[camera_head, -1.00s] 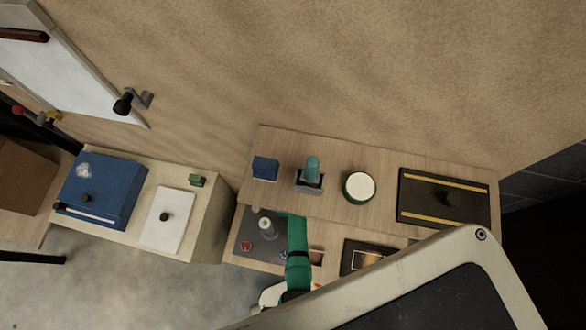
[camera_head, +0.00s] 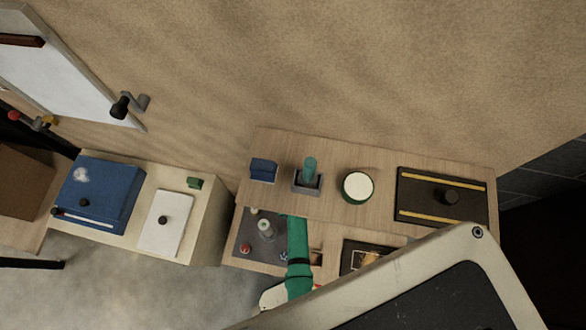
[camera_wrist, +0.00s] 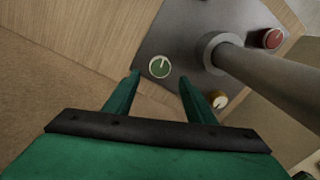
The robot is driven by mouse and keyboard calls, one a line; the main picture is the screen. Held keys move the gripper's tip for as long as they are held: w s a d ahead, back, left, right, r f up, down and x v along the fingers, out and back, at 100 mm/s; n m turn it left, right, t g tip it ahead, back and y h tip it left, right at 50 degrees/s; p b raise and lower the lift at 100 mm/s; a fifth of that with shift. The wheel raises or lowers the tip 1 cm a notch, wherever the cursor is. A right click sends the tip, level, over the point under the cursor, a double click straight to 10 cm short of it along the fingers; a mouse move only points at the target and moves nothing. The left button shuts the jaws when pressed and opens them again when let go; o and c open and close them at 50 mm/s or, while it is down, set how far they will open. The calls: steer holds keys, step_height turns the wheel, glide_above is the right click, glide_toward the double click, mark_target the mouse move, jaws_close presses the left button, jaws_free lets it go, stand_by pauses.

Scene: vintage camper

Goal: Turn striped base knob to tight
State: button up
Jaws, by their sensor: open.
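In the head view a black base with two yellow stripes (camera_head: 414,203) lies at the right end of the wooden counter, with a round black knob (camera_head: 452,196) near its middle. The knob's turn position is too small to read. My gripper (camera_wrist: 160,76) is open and empty in the wrist view. Its green fingers point at a green dial with a white mark (camera_wrist: 159,67) on a grey panel (camera_wrist: 180,35), well left of the striped base. The striped base does not show in the wrist view. In the head view my fingertips are hard to make out.
The panel also carries a thick grey post (camera_wrist: 250,62), a red dial (camera_wrist: 271,38) and a yellow dial (camera_wrist: 218,98). A blue block (camera_head: 263,170), a holder with a teal cylinder (camera_head: 309,173) and a round green-rimmed tin (camera_head: 357,187) stand left of the striped base.

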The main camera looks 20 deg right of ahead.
steer(key=shift+d+r, duration=0.1)
steer(key=shift+r, duration=1.9)
